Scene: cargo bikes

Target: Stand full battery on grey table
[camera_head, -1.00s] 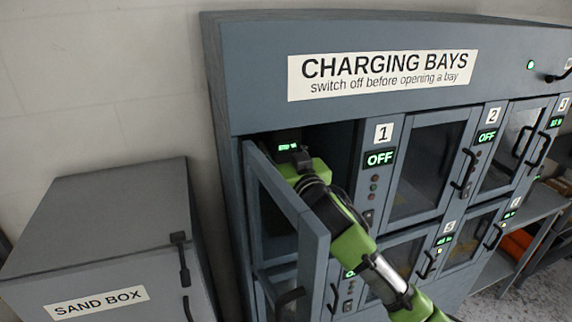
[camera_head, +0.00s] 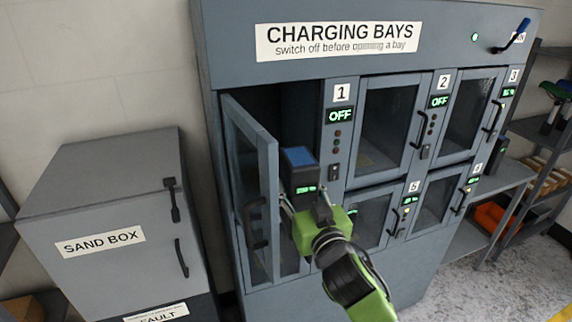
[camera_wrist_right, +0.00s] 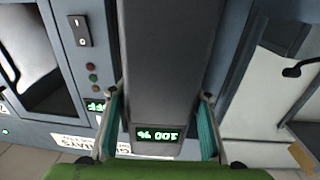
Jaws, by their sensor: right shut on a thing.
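A dark grey box-shaped battery (camera_head: 299,172) with a blue top stands out in front of open charging bay 1. Its small green display is lit. In the right wrist view the battery (camera_wrist_right: 165,60) fills the middle, and its display reads 100 %, upside down. My right gripper (camera_head: 305,205) is shut on the battery, with one teal-padded finger on each side of it in the right wrist view (camera_wrist_right: 159,128). The battery looks upright in the head view. A grey table-like surface (camera_head: 503,176) shows right of the charging cabinet. My left gripper is not in view.
Bay 1's door (camera_head: 262,190) stands open just left of the battery. Bay 1's sign (camera_head: 340,116) reads OFF. A grey sand box (camera_head: 110,225) stands at left. Shelves with bins (camera_head: 545,180) are at far right. Floor (camera_head: 480,285) is clear at lower right.

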